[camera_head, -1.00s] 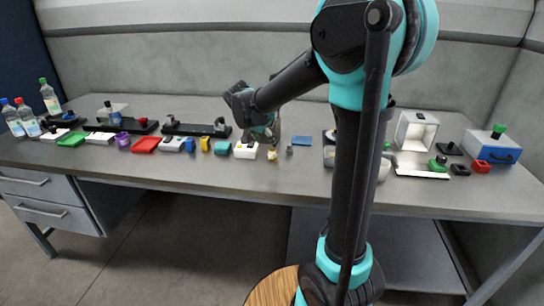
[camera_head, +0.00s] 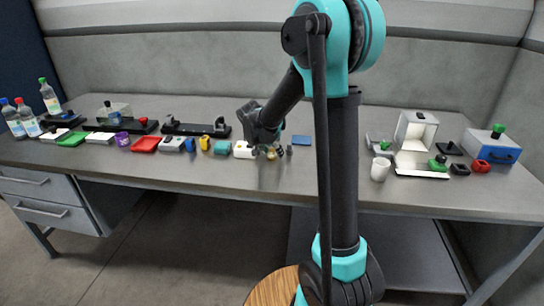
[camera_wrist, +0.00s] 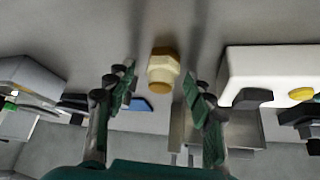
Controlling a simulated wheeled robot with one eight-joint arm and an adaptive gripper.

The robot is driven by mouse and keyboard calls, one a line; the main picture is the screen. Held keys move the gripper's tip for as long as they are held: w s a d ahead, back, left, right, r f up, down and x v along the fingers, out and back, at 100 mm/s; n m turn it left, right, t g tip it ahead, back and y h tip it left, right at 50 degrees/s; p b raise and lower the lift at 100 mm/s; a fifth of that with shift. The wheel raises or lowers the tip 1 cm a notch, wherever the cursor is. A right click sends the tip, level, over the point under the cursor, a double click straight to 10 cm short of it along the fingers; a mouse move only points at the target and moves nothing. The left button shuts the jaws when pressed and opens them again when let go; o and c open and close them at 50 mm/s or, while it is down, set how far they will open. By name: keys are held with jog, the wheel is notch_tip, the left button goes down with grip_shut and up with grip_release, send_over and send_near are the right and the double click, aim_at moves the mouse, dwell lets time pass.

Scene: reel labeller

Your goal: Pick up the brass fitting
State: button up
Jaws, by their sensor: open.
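The brass fitting (camera_wrist: 162,66) is a small pale-yellow piece with a faceted body and a narrower darker end. In the wrist view it shows between the two green-padded fingers of my gripper (camera_wrist: 160,85), with a gap on each side. My gripper is open and holds nothing. In the head view my gripper (camera_head: 265,149) is low over the front part of the table, and the fitting (camera_head: 271,155) shows only partly behind its fingers. I cannot tell exactly how far the fingertips reach past the fitting.
A white block (camera_head: 243,150) stands close left of my gripper; it also shows in the wrist view (camera_wrist: 240,62). A small grey piece (camera_head: 289,150) is close on the right, with a flat blue piece (camera_head: 301,140) behind. A white cup (camera_head: 380,169) stands farther right.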

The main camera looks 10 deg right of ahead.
jog(key=shift+c, duration=0.3)
grip_shut()
jog(key=shift+r, duration=0.2)
